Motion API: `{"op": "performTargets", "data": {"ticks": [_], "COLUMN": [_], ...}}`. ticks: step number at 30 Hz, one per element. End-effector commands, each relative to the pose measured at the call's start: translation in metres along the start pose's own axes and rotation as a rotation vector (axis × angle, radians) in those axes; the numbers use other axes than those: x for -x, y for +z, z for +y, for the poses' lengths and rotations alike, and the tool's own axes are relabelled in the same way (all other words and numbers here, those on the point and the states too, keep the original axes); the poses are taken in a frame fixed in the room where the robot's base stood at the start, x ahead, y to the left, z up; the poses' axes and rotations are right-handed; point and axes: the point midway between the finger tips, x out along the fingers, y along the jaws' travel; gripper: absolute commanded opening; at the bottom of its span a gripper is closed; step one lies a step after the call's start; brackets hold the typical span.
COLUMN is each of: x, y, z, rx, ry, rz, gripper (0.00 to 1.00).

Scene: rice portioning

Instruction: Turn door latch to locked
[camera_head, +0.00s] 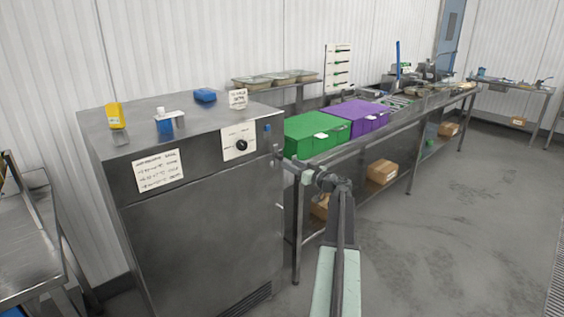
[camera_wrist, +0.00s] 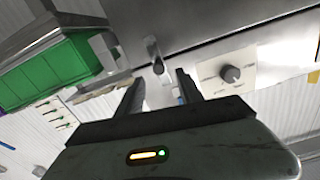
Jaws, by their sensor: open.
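The door latch (camera_wrist: 154,50) is a small dark lever on the upper edge of the steel cabinet's door. In the wrist view it stands just beyond my fingertips, close to the line between them. My gripper (camera_wrist: 159,88) is open, with one finger to each side of a gap. No contact with the latch can be made out. In the head view my gripper (camera_head: 285,163) is at the cabinet's right front edge, and it and my arm partly hide the latch there.
The steel cabinet (camera_head: 205,220) has a dial plate (camera_head: 230,154) left of my gripper. Green (camera_head: 303,137) and purple (camera_head: 372,123) bins stand on the long bench to the right. A yellow bottle (camera_head: 115,116) stands on the cabinet top. The floor at right is clear.

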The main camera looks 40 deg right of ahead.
Motion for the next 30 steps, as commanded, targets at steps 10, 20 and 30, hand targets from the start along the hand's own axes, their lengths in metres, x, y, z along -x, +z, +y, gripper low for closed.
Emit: {"op": "performTargets", "data": {"ticks": [10, 20, 30], "x": [-0.017, -0.073, -0.075], "y": [-0.002, -0.002, -0.002], "z": [0.004, 0.005, 0.004], "rx": [0.003, 0.003, 0.002], "ry": [0.004, 0.004, 0.006], "rz": [0.006, 0.006, 0.006], "gripper": [0.43, 0.43, 0.24]}}
